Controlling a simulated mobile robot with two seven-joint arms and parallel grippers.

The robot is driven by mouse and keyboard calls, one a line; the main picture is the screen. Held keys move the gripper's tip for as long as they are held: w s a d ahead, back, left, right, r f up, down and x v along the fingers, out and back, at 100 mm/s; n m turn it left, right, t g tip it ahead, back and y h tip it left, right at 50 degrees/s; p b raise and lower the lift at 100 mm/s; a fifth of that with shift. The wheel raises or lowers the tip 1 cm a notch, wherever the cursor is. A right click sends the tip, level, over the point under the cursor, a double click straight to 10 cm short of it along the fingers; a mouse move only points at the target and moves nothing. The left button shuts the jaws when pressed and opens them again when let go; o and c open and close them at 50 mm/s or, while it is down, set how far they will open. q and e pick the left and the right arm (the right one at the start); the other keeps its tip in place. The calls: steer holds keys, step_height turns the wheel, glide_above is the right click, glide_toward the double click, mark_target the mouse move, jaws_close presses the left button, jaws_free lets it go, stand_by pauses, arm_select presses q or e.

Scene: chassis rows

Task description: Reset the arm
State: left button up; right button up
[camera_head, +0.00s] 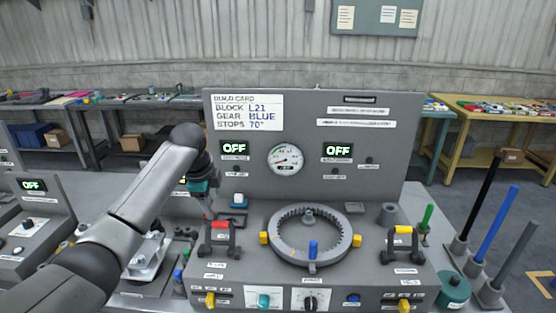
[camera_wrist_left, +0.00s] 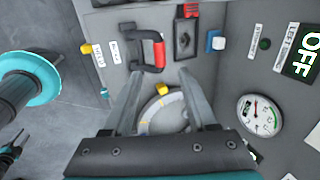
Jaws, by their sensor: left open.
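My left arm (camera_head: 150,195) comes in from the left in the head view, with its bent joint raised in front of the panel's left part. My left gripper (camera_head: 209,212) points down near the red-handled part (camera_head: 221,228) on the console. In the left wrist view its two fingers (camera_wrist_left: 162,98) are spread with nothing between them. The red handle (camera_wrist_left: 159,52) shows beyond the fingertips, and the grey ring (camera_wrist_left: 166,112) is seen between and behind the fingers. Whether the fingers touch anything is hard to tell. My right gripper is not in view.
The console has an upright panel (camera_head: 310,185) with a gauge (camera_head: 286,159) and OFF displays. A toothed ring (camera_head: 345,248) and a yellow-handled part (camera_head: 403,232) stand on its deck. Tall black, blue and grey rods (camera_head: 497,232) rise at the right. Benches line the back wall.

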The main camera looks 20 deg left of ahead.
arm_select(q)
steer(key=s+d+f+n, duration=0.5)
steer(key=s+d+f, duration=0.9)
steer(key=s+f, duration=0.15)
steer(key=s+d+r+n+h, duration=0.1)
steer(key=s+d+n, duration=0.2)
steer(key=s+n, duration=1.1)
steer(key=s+f+m+g+b, duration=0.1)
steer(key=s+f+m+b, duration=0.2)
steer(key=f, duration=1.1)
steer(key=s+f+m+g+b, duration=0.1)
steer(key=s+f+m+b, duration=0.2)
steer(key=f, duration=1)
steer(key=s+a+f+b, duration=0.2)
steer(key=s+f+b, duration=0.2)
steer(key=s+f, duration=1.2)
step_height(320, 180, down, 2)
steer(key=shift+a+f+g, duration=0.25)
steer(key=shift+g, duration=0.15)
